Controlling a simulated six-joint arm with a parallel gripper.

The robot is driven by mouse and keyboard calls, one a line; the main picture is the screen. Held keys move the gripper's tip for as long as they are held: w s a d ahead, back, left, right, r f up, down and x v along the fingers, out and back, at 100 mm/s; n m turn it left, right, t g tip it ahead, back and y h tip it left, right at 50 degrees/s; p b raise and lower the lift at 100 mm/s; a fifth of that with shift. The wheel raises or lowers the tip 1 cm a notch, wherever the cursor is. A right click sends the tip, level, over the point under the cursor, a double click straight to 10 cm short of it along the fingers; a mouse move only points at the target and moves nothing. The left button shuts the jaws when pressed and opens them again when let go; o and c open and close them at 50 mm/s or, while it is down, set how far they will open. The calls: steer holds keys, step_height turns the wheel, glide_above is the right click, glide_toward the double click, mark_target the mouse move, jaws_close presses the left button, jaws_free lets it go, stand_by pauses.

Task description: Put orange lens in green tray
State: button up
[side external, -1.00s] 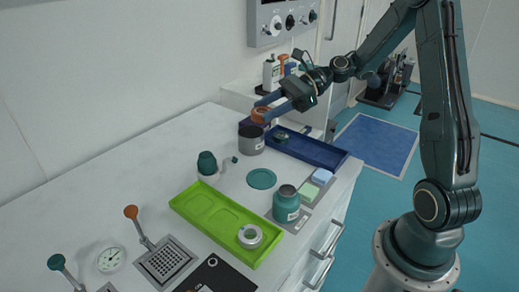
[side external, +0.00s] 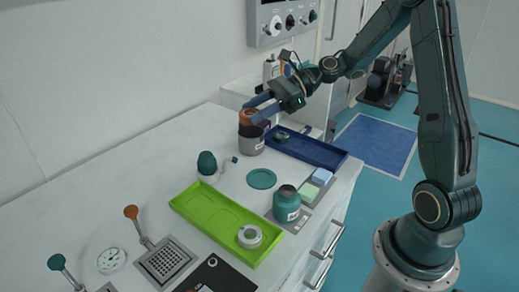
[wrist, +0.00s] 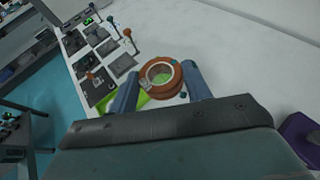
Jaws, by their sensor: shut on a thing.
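The orange lens (side external: 247,117) is a ring held between the two blue fingers of my gripper (side external: 258,108), just above or behind the grey cup in the side view. In the wrist view the orange lens (wrist: 177,90) sits between the fingertips of my gripper (wrist: 162,80), with a pale greenish centre. The green tray (side external: 193,216) lies on the white table, nearer the side camera and well away from the lens. A white ring-shaped piece (side external: 249,237) sits at its right end. In the wrist view part of the green tray (wrist: 133,103) shows past the lens.
The grey cup (side external: 251,143) stands beneath the held lens in the side view. A blue tray (side external: 315,152) is to its right. A dark green knob-like piece (side external: 207,163), a flat teal disc (side external: 261,179) and a teal jar (side external: 287,206) stand between cup and green tray.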

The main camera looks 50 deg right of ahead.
glide_above(206, 203)
step_height(206, 203, down, 16)
steer(key=shift+r, duration=0.15)
stand_by(1.0)
steer(key=shift+f, duration=1.9)
steer(key=shift+f, duration=0.1)
steer(key=o, duration=0.7)
steer(key=shift+o, duration=0.5)
steer(key=shift+d, duration=0.15)
